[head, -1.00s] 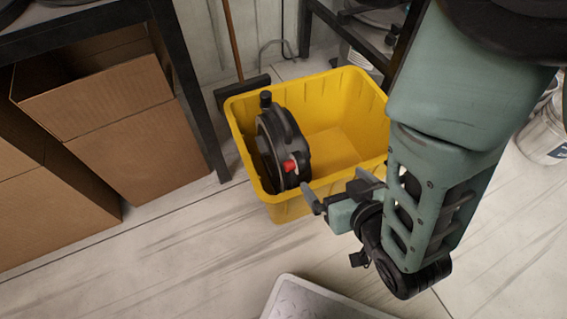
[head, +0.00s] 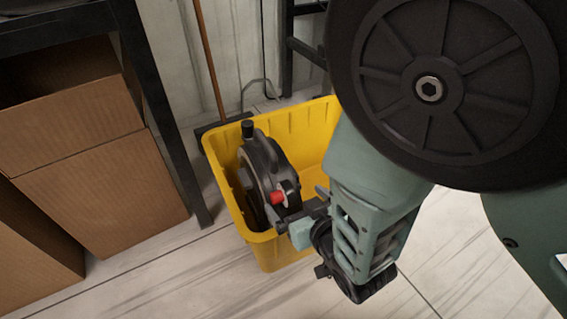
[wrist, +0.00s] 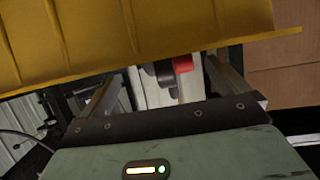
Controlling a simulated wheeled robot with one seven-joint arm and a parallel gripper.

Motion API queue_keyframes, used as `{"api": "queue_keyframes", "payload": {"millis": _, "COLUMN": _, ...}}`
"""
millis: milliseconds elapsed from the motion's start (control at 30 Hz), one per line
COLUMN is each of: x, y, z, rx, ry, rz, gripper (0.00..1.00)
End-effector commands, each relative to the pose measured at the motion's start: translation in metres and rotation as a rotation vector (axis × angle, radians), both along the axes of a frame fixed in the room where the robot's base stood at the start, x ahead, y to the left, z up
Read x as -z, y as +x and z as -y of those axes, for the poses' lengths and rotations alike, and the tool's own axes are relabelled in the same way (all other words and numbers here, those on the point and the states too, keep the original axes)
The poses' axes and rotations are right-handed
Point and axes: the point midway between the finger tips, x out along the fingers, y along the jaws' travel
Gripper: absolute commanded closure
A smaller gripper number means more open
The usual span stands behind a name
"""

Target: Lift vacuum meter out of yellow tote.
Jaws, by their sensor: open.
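The vacuum meter (head: 262,170) is a black, round device standing on edge in the left part of the yellow tote (head: 308,118). It has a black knob on top and a red part on its side facing me. My gripper (head: 301,208) is open at the tote's near rim, beside the meter's red part. In the wrist view, a pale and dark part of the meter with the red piece (wrist: 182,65) shows between the two spread fingers of my gripper (wrist: 165,85). The tote's yellow wall (wrist: 130,30) crosses above them. I cannot tell whether the fingers touch the meter.
Cardboard boxes (head: 105,190) stand at the left under a dark-framed table (head: 160,110). A broom with a brown handle (head: 208,60) leans behind the tote. A dark rack (head: 290,50) stands at the back. Bare floor (head: 180,285) lies in front.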

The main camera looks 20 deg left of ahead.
Motion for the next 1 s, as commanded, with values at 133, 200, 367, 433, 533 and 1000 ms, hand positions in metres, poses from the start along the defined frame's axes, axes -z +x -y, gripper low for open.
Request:
{"api": "queue_keyframes", "payload": {"millis": 133, "x": 0.004, "y": 0.007, "z": -0.006, "rx": 0.0, "ry": 0.001, "rz": 0.001, "gripper": 0.0}}
{"api": "queue_keyframes", "payload": {"millis": 200, "x": 0.006, "y": 0.008, "z": -0.009, "rx": 0.0, "ry": 0.001, "rz": 0.001, "gripper": 0.0}}
{"api": "queue_keyframes", "payload": {"millis": 367, "x": 0.016, "y": 0.019, "z": -0.021, "rx": 0.001, "ry": 0.002, "rz": 0.002, "gripper": 0.0}}
{"api": "queue_keyframes", "payload": {"millis": 433, "x": 0.02, "y": 0.023, "z": -0.027, "rx": 0.0, "ry": 0.003, "rz": 0.001, "gripper": 0.0}}
{"api": "queue_keyframes", "payload": {"millis": 533, "x": 0.024, "y": 0.031, "z": -0.035, "rx": 0.0, "ry": 0.001, "rz": 0.001, "gripper": 0.0}}
{"api": "queue_keyframes", "payload": {"millis": 1000, "x": 0.023, "y": 0.039, "z": -0.042, "rx": 0.001, "ry": -0.001, "rz": 0.0, "gripper": 0.22}}
